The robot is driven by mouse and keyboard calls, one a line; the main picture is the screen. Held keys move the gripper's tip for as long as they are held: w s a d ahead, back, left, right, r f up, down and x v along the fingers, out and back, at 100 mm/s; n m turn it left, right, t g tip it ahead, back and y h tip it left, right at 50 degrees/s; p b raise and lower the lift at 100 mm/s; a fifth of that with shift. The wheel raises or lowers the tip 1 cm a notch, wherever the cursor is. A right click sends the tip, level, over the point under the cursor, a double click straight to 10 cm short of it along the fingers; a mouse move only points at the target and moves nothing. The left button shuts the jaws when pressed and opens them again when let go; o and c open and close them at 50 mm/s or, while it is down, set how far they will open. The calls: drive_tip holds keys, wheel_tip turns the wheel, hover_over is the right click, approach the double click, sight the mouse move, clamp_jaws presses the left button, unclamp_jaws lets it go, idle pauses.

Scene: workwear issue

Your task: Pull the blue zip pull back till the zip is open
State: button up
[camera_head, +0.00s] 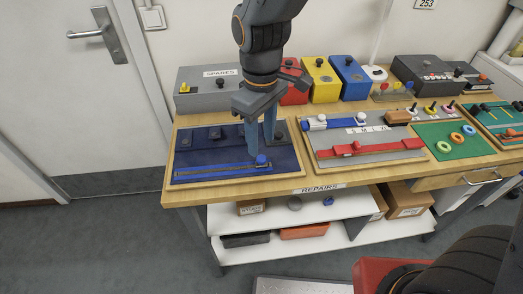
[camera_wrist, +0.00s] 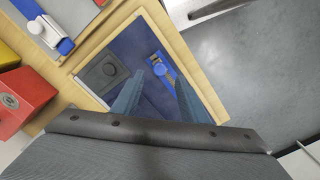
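The blue zip pull (camera_head: 261,160) stands at the right end of a blue zip strip (camera_head: 212,173) on a dark blue panel. The panel lies in a wooden-rimmed board (camera_head: 176,163) at the left of the bench. My gripper (camera_head: 262,146) points down just above the pull, with its two blue fingers apart. In the wrist view the fingers (camera_wrist: 169,75) spread on either side of the pull (camera_wrist: 161,67). I cannot tell whether they touch it. Part of the zip is hidden in the wrist view.
A board with blue-and-white and red sliders (camera_head: 356,148) lies right of the zip board. Behind stand a grey SPARES box (camera_head: 203,90) and red, yellow (camera_head: 320,80) and blue (camera_head: 350,77) boxes. Green boards with rings (camera_head: 445,153) lie further right.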

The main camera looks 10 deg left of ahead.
sight(262, 158)
drive_tip(key=shift+f+p, duration=0.35)
drive_tip(key=shift+f, duration=2.35)
clamp_jaws()
